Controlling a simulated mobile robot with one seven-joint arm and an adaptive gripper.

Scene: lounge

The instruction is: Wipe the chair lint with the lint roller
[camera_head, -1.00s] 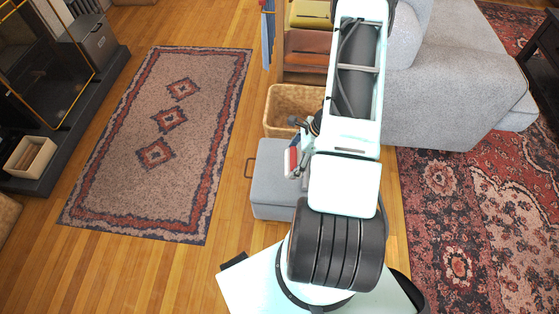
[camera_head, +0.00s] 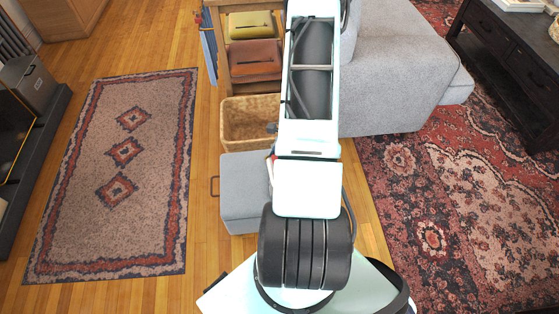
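A large light-grey upholstered seat (camera_head: 400,95), probably the chair, stands at the upper right. My arm hides its left part, and no lint can be made out on it at this size. My arm runs down the middle of the view and covers most of my gripper. Only small dark parts and a red-and-white sliver (camera_head: 270,166) show at the arm's left edge, above the grey box. I cannot tell whether that sliver is the lint roller. The gripper's fingertips are hidden.
A wicker basket (camera_head: 249,143) and a grey box (camera_head: 241,211) with a handle stand left of my arm. Behind them is a wooden shelf (camera_head: 222,72) with yellow and brown items. A rug (camera_head: 150,225) lies on open floor at left. A dark table (camera_head: 512,62) stands at right.

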